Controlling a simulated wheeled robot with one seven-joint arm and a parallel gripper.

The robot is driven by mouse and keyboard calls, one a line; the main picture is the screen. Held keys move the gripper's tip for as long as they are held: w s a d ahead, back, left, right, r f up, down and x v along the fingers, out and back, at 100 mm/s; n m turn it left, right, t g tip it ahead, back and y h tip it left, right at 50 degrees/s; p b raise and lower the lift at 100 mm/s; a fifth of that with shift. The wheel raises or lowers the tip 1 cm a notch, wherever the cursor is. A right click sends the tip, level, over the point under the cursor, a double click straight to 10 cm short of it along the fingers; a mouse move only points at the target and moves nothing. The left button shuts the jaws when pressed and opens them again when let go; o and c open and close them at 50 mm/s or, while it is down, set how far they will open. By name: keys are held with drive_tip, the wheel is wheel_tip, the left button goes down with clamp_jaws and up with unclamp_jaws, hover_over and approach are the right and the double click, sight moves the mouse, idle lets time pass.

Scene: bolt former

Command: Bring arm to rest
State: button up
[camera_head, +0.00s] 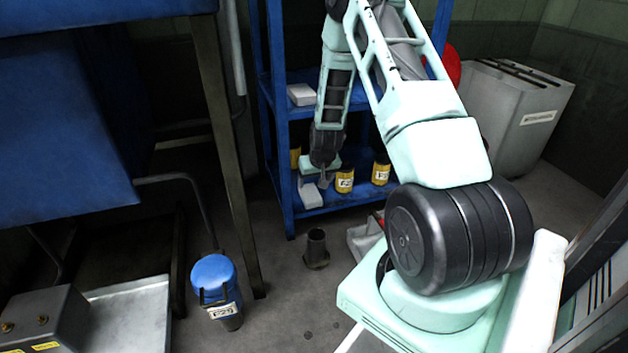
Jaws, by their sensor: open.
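My arm is bent, with its forearm hanging down in front of the blue shelf rack (283,121). My gripper (324,182) points downward near the lower shelf. It is small in the view, and its fingers show just left of a yellow labelled container (345,179). I see nothing held between the fingers. Whether the fingers touch the shelf or anything on it is hard to tell. My arm hides part of the rack.
Another yellow container (381,172) and a white box (311,196) stand on the lower shelf; a white box (301,95) is above. A blue-capped canister (213,273) and a dark short pipe (316,247) stand on the floor. A grey bin (518,110) is back right. Blue machinery (60,130) fills the left.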

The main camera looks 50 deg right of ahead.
drive_tip(key=shift+v, duration=0.8)
